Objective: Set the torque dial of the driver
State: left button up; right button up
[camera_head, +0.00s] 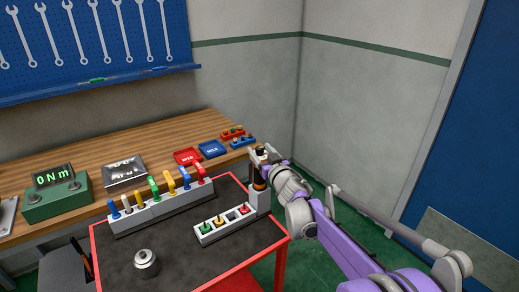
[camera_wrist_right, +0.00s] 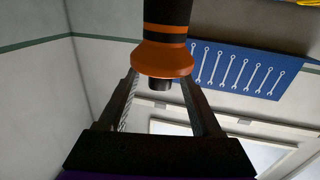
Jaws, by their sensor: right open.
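The driver (camera_head: 260,181), black and orange, stands upright in a grey holder (camera_head: 259,203) at the back right corner of the cart. In the right wrist view the driver (camera_wrist_right: 165,60) shows black and orange bands, an orange flared collar and a short dark end. My right gripper (camera_head: 262,155) is at the driver's upper part in the head view. In the wrist view its two fingers (camera_wrist_right: 160,78) are spread, one on each side of the driver's end, with gaps visible. I cannot make out the torque dial's markings. My left gripper is not in view.
The dark cart top (camera_head: 185,252) carries a rack of coloured-handled tools (camera_head: 160,208), a block with coloured pieces (camera_head: 222,224) and a metal cylinder (camera_head: 147,262). The wooden bench (camera_head: 95,168) behind holds a green "0 Nm" display (camera_head: 55,193), red (camera_head: 187,156) and blue trays (camera_head: 212,149).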

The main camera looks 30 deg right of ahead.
jog(key=shift+w+d, duration=0.1)
jog(key=shift+w, duration=0.45)
grip_shut()
